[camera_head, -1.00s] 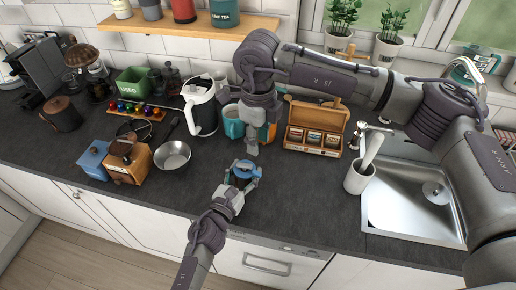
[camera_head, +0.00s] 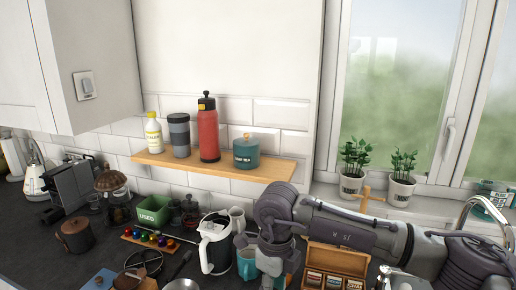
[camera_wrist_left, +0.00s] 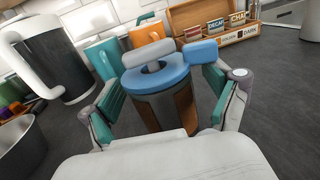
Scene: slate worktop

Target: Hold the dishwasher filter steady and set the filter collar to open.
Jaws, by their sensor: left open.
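The dishwasher filter (camera_wrist_left: 166,108) stands upright on the dark worktop in the left wrist view, with a grey and brown body. Its blue filter collar (camera_wrist_left: 160,78) sits on top, with a blue tab pointing right and a pale grey bar across the far side. My left gripper (camera_wrist_left: 163,86) is open, its teal-padded fingers on either side of the filter with gaps. The filter is below the edge of the head view.
A teal mug (camera_wrist_left: 103,57) and an orange mug (camera_wrist_left: 150,35) stand behind the filter. Bare worktop (camera_wrist_left: 275,110) lies right of the filter.

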